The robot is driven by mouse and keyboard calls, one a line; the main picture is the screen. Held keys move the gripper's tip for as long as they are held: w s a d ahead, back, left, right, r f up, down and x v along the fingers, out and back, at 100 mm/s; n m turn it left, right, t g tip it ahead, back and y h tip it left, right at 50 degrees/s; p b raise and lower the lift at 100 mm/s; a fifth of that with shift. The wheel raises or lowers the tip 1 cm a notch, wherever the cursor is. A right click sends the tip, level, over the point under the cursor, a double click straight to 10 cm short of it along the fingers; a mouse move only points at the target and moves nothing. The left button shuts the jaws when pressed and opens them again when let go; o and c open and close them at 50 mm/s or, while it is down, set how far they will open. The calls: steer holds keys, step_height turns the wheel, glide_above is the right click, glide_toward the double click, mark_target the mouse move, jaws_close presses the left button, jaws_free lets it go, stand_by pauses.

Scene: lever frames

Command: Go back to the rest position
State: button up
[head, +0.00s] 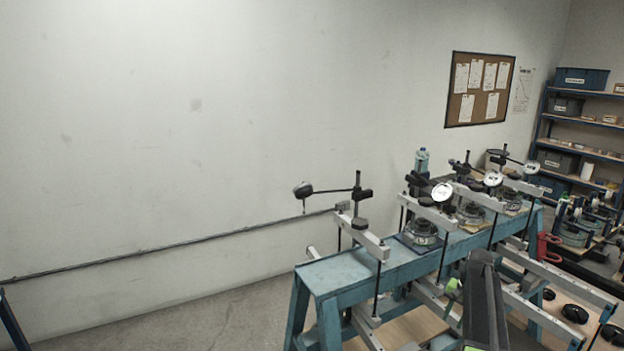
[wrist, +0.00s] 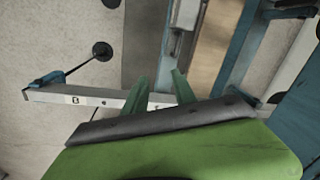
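My gripper (wrist: 160,75) shows in the wrist view as two green fingers with a clear gap between them. It is open, and nothing shows held between the fingers. A grey lever beam (wrist: 75,98) with a small label crosses beyond the fingers; I cannot tell whether they touch it. In the head view my dark arm rises at the lower right, in front of the lever frames. The fingertips cannot be made out clearly there.
A blue bench (head: 345,273) carries several lever frames with dial gauges (head: 442,193) and hanging rods. Black round weights (head: 574,313) lie at the lower right. Blue shelving (head: 584,92) stands at the back right. The floor (head: 200,325) at left is clear.

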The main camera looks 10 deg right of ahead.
steer(key=s+a+f+n+b, duration=0.2)
steer(key=s+a, duration=0.3)
steer(key=a, duration=0.7)
steer(key=s+a+f+n+b, duration=0.2)
steer(key=s+a+n, duration=0.2)
steer(key=a, duration=0.9)
steer(key=s+a+f+n+g+b, duration=0.1)
steer(key=s+a, duration=0.5)
steer(key=a, duration=0.6)
step_height(320, 180, down, 2)
steer(key=shift+a+f+n+h+b, duration=0.1)
steer(key=shift+a+n+h+b, duration=0.4)
steer(key=shift+n, duration=0.6)
